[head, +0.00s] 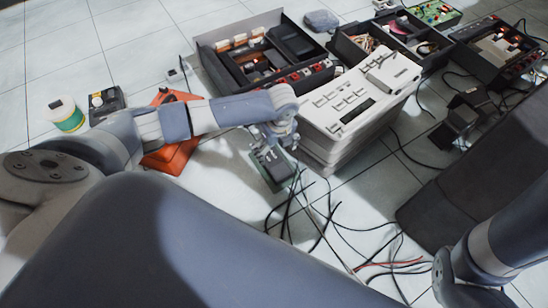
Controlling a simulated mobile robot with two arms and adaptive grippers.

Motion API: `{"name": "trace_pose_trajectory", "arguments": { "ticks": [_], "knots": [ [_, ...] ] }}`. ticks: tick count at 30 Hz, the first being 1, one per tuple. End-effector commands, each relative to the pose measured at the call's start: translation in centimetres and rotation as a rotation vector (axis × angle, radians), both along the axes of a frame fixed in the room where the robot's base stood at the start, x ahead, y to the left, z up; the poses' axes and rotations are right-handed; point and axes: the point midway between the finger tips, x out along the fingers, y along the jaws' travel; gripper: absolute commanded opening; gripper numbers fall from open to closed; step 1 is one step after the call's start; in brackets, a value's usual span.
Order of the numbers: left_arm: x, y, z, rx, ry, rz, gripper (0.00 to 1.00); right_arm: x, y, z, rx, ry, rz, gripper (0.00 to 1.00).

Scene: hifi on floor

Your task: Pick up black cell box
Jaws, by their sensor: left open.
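A small dark box (270,168) with a greenish edge lies on the floor in the middle of the view, close to the white device. It may be the black cell box; I cannot read any label. My left gripper (268,148) is open and points down at the far end of this box, partly covering it. I cannot tell whether the fingers touch it. Another small black box (106,103) with a round pale top part stands on the floor at the left. My right arm comes in at the lower right, and its gripper is out of the picture.
A white keyed device (345,105) stands right beside my left gripper. An orange object (174,155) lies under my left arm. An open parts case (225,75) stands behind. Loose cables (325,222) lie in front. A white-green spool (66,116) stands left; a dark block (450,205) stands right.

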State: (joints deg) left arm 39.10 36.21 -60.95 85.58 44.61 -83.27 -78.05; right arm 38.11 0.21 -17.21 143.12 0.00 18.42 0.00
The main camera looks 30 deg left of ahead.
Motion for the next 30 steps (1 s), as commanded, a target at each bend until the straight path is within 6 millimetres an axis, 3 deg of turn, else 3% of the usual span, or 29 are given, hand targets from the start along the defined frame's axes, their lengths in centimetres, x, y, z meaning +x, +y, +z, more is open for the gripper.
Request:
{"name": "trace_pose_trajectory", "arguments": {
  "ticks": [3, 14, 25, 30],
  "knots": [
    [0.1, 0.2, -2.3, 0.0, 0.001, 0.002, 0.82, -0.5, 0.0, -1.3, -0.001, -0.014, -0.001, 0.28],
    [0.3, 0.4, -3.8, -0.001, -0.001, 0.002, 0.82, -0.7, 0.1, -2.4, -0.002, -0.018, -0.002, 0.28],
    [0.8, 0.8, -7.6, 0.0, -0.001, 0.001, 0.82, -0.7, 0.1, -6.9, -0.002, -0.019, -0.002, 0.28],
    [0.9, 1.0, -8.5, 0.0, -0.002, 0.002, 0.82, -0.7, 0.1, -7.9, -0.002, -0.017, -0.001, 0.28]
  ]
}}
